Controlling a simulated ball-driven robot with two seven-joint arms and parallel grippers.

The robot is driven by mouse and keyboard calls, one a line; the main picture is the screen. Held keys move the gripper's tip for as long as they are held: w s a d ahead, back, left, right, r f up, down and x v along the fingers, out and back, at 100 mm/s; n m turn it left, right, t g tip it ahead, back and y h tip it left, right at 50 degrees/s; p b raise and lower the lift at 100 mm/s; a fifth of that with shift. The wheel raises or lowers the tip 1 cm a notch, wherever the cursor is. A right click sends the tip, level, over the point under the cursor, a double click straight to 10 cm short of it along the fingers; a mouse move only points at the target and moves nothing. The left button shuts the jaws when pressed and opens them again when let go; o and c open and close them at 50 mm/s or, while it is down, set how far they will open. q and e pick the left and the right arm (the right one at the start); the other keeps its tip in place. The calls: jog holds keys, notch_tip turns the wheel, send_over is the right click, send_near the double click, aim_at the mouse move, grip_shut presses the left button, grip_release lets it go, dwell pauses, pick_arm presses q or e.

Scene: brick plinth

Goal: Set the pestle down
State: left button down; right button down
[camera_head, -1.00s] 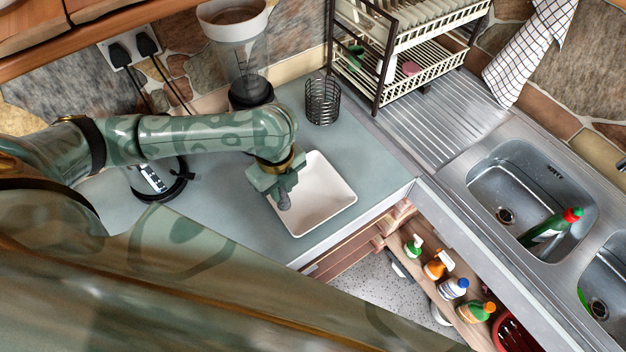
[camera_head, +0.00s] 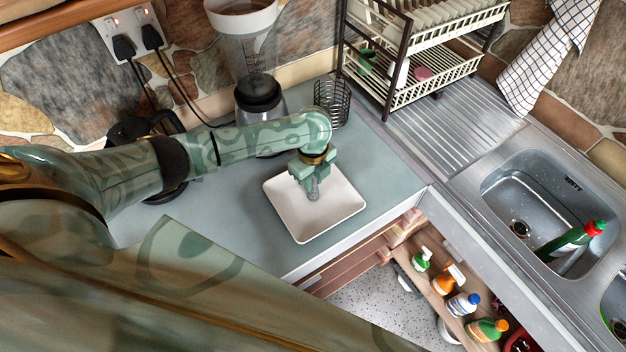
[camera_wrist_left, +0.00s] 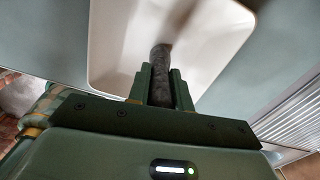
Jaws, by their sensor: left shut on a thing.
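The grey pestle (camera_head: 313,190) is held upright in my left gripper (camera_head: 311,178), over the white square tray (camera_head: 338,209) on the worktop. In the left wrist view the pestle (camera_wrist_left: 161,60) stands out from between the two green fingers of the left gripper (camera_wrist_left: 161,85), which are shut on it. The white tray (camera_wrist_left: 118,55) lies behind it in that view. I cannot tell whether the pestle's lower end touches the tray floor. My right gripper is not in view.
A blender (camera_head: 258,95) and a black wire holder (camera_head: 332,103) stand behind the tray. A dish rack (camera_head: 420,85) stands at the back right. The steel sink (camera_head: 535,205) is at right, holding a green bottle (camera_head: 572,241). Worktop left of the tray is clear.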

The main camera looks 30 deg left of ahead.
pick_arm(q)
jog(key=c, duration=1.3)
grip_release()
jog(key=shift+o, duration=0.2)
notch_tip(320, 180, up, 11)
jog(key=p, duration=0.3)
jog(key=shift+r, duration=0.6)
